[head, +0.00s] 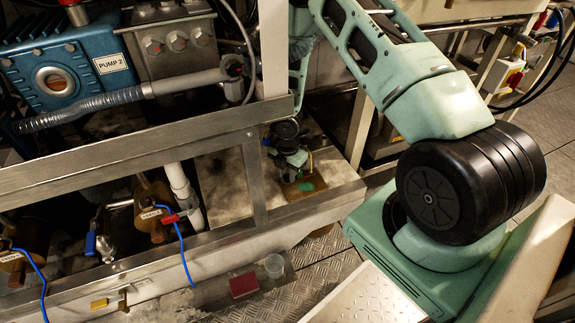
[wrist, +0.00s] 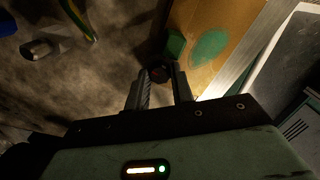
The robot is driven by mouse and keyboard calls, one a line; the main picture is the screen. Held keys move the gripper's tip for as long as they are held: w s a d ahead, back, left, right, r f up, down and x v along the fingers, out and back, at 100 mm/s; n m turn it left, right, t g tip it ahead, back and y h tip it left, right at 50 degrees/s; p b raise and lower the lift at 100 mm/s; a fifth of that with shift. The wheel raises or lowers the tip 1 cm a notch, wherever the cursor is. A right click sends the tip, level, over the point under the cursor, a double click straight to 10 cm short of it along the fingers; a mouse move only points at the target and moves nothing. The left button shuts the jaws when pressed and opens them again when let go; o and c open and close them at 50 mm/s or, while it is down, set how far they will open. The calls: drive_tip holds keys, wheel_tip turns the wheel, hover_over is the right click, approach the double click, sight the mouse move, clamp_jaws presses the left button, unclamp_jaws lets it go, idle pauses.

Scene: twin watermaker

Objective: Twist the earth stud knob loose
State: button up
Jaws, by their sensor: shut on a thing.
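In the wrist view a small dark round knob (wrist: 158,74) with a dull reddish middle sits between the fingertips of my gripper (wrist: 161,79). I take it as the earth stud knob. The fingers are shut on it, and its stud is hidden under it. In the head view my gripper (head: 291,172) reaches low behind the steel frame, just left of a brown plate. The knob is too small and dark there to make out. A green-and-yellow wire (wrist: 82,20) runs at the upper left of the wrist view, apart from the fingers.
The brown plate (wrist: 231,22) with a green patch (wrist: 208,48) lies right of the fingers, and a small green block (wrist: 175,44) is close beyond them. Blue-cabled brass fittings (head: 152,212) stand left.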

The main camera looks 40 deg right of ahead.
sight(287, 176)
drive_tip(key=shift+n+p, duration=1.2)
drive_tip(key=shift+n, duration=0.3)
drive_tip(key=o, duration=1)
wheel_tip(287, 176, up, 17)
drive_tip(key=p, duration=0.6)
drive_tip(key=shift+r+p, duration=0.2)
drive_tip(key=shift+p, duration=0.15)
